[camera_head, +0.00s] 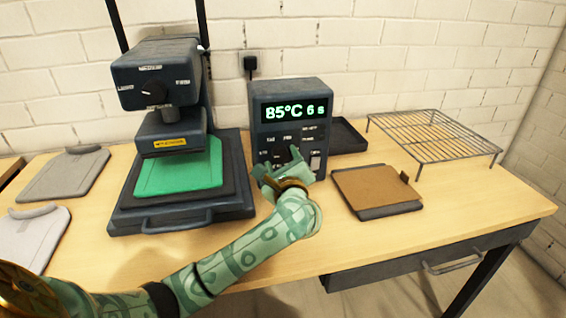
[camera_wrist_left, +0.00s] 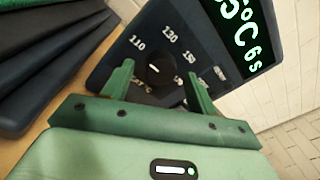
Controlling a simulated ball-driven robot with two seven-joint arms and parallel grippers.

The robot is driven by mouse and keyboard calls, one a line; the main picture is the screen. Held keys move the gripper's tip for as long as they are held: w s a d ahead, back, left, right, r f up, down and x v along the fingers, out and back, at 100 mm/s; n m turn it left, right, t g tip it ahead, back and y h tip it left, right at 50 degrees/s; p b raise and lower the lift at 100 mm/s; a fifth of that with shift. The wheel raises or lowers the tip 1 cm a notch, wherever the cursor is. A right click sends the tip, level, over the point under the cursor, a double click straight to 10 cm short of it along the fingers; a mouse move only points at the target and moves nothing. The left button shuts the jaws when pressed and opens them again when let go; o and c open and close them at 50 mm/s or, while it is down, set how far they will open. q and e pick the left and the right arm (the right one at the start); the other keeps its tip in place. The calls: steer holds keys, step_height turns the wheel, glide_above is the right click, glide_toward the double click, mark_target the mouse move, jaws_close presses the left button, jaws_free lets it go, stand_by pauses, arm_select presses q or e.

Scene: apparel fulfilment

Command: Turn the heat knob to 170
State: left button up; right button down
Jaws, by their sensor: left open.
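The dark control box (camera_head: 291,97) stands on the table beside the heat press, its green display (camera_head: 295,110) reading 85°C 6 s. In the left wrist view its round black heat knob (camera_wrist_left: 160,70) sits on the panel with a small white mark, ringed by printed numbers; 110, 130 and 150 are legible and others are partly hidden. My left gripper (camera_head: 280,165) is at the lower front of the box. In the left wrist view its open green fingers (camera_wrist_left: 159,78) lie on either side of the knob; contact cannot be told. The knob is mostly hidden in the head view. My right gripper is not in view.
The heat press (camera_head: 170,125) with a green garment (camera_head: 180,172) stands left of the box. Grey garments (camera_head: 64,174) lie further left. A brown board on a dark tray (camera_head: 376,187) and a wire rack (camera_head: 432,137) are right. The table front is clear at right.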

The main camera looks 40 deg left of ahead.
arm_select(q)
steer(key=shift+w+a, duration=0.4)
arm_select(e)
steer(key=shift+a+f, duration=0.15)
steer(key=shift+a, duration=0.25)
arm_select(q)
steer(key=shift+c, duration=0.4)
steer(key=c, duration=0.9)
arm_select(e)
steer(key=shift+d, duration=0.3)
arm_select(q)
steer(key=shift+r, duration=0.1)
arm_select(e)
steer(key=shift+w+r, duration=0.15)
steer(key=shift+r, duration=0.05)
